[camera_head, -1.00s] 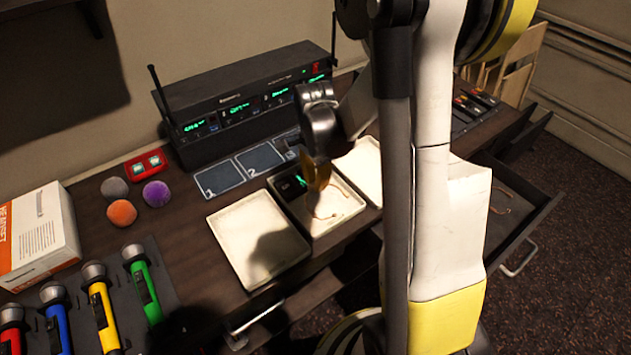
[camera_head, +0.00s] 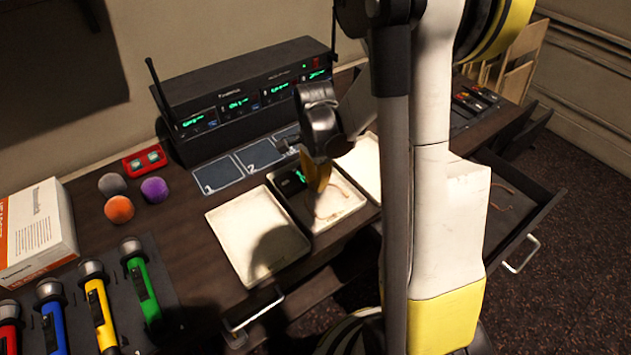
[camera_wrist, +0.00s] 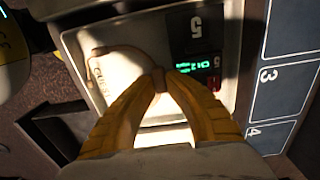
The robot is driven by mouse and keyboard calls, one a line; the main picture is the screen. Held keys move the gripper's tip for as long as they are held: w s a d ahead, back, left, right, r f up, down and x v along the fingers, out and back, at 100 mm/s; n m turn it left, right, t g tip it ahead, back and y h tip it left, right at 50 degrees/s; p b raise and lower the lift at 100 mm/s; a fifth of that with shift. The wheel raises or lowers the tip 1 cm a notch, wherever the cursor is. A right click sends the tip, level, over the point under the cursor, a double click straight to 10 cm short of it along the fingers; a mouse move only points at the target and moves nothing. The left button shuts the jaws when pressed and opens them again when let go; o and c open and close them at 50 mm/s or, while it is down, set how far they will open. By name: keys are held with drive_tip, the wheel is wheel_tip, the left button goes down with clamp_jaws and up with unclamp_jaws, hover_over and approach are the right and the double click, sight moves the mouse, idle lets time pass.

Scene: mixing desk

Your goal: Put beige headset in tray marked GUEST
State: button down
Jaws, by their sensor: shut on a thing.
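The beige headset (camera_head: 331,215) is a thin curved wire in the middle tray area. In the wrist view the headset (camera_wrist: 130,50) arcs from my fingertips to a small end piece near the tray's label. My gripper (camera_wrist: 160,82) is shut on it, with yellow fingers converging at the tips. In the head view my gripper (camera_head: 319,187) points down into the middle tray. The tray (camera_head: 335,221) is off-white, and its label in the wrist view appears to read GUEST. I cannot tell whether the headset touches the tray floor.
A black pack (camera_head: 290,183) marked 5 with a green display lies in the same tray. An empty tray (camera_head: 235,222) is on the left, another tray (camera_head: 364,157) on the right. The receiver rack (camera_head: 245,103) stands behind. An open drawer (camera_head: 535,215) is at right.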

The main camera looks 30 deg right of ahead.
idle(0.4)
drive_tip(key=c, duration=1.4)
unclamp_jaws()
drive_tip(key=o, duration=0.4)
drive_tip(key=shift+r+p, duration=2.6)
drive_tip(key=shift+r, duration=0.9)
